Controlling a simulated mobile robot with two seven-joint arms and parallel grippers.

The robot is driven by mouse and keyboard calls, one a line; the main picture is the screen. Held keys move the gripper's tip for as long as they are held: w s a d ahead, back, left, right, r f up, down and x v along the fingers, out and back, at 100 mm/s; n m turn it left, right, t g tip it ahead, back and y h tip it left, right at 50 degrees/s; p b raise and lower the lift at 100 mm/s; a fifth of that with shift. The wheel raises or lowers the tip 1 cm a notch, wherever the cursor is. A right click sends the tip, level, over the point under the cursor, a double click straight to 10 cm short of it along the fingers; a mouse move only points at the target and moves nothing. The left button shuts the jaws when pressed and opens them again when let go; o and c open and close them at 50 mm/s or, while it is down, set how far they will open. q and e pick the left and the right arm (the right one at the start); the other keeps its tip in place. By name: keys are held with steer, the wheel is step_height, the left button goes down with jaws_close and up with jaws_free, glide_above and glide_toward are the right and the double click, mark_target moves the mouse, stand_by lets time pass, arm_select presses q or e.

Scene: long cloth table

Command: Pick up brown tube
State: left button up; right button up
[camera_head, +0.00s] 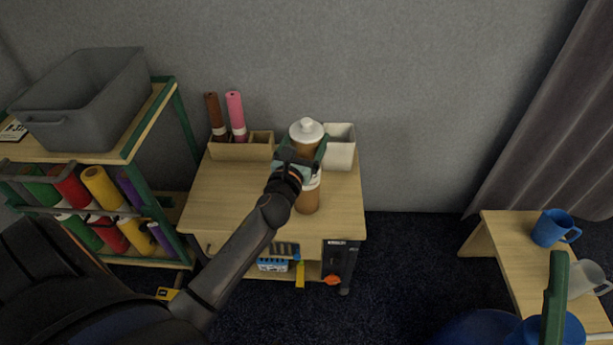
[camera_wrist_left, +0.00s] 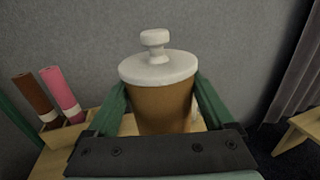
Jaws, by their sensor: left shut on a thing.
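The brown tube (camera_head: 214,112) stands upright in the left part of a small wooden holder (camera_head: 228,152), beside a pink tube (camera_head: 235,112). The brown tube (camera_wrist_left: 33,95) and the pink tube (camera_wrist_left: 62,92) also show in the left wrist view. My left gripper (camera_head: 304,152) is to the right of the holder, apart from the tubes. It is shut on a brown jar with a white lid and knob (camera_wrist_left: 160,100), with a green finger on each side. The jar's lid (camera_head: 306,131) shows above the gripper.
A brown cylinder with a white top (camera_head: 307,199) stands on the wooden cabinet (camera_head: 225,200) before my gripper. A white box (camera_head: 340,148) is behind right. A shelf with a grey bin (camera_head: 85,100) and coloured rolls is left. A bench (camera_head: 505,250) holds mugs at right.

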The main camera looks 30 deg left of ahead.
arm_select(q)
jaws_close()
steer(key=shift+r, duration=0.1)
